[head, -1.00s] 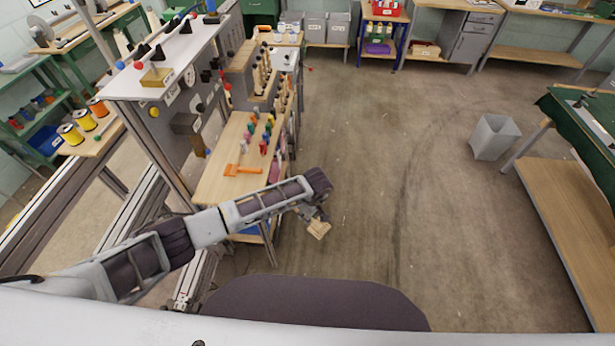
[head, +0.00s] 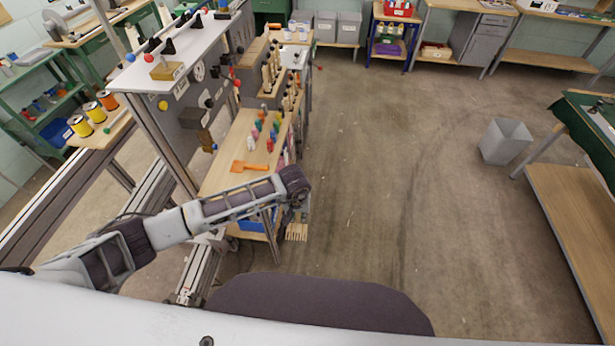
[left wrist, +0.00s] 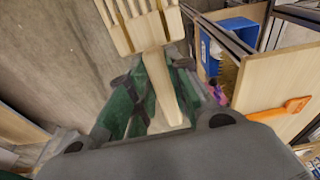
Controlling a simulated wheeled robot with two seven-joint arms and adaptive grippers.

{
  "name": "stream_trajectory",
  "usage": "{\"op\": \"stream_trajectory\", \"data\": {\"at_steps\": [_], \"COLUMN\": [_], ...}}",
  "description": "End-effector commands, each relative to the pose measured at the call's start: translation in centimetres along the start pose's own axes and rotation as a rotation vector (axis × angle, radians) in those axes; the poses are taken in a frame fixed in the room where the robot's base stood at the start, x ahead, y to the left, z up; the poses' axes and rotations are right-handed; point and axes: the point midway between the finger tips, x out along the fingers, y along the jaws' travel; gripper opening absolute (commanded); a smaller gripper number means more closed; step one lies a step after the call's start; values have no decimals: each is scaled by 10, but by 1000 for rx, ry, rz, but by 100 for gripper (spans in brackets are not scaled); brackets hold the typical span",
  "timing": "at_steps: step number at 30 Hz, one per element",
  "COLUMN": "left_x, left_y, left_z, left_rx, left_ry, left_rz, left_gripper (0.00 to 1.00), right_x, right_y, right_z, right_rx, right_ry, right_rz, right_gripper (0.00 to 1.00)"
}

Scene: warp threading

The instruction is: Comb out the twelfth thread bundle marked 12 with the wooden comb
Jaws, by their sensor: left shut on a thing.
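My left gripper (head: 297,208) is shut on the handle of the wooden comb and holds it in the air beside the front right corner of the wooden work table. The comb (head: 297,232) hangs over the floor with its teeth pointing down in the head view. In the left wrist view the comb (left wrist: 155,55) shows its wide teeth at the top, its handle between the green finger pads. No thread bundle and no mark 12 can be made out in either view. My right gripper is not in view.
The work table (head: 222,172) holds an orange tool (head: 250,166) and several coloured pegs (head: 265,130). A grey panel machine (head: 195,85) stands behind it on the left. A blue bin (left wrist: 237,38) sits below the table. Open floor lies to the right, up to a grey waste bin (head: 505,140).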

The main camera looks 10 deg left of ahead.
Motion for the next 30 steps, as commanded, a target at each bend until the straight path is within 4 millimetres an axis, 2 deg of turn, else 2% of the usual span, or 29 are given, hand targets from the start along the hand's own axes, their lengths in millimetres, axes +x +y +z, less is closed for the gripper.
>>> {"op": "stream_trajectory", "data": {"at_steps": [11,18,24,30], "left_x": [9,21,30,32], "left_y": [-67,-110,-131,-135], "left_z": [19,30,37,39], "left_rx": [51,34,21,18], "left_ry": [0,0,0,0], "left_rz": [5,3,3,4], "left_gripper": [0,0,0,0], "right_x": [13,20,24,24], "right_y": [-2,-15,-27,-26], "right_z": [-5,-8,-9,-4], "right_rx": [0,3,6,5], "right_ry": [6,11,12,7], "right_rz": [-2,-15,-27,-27], "right_gripper": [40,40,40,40]}}
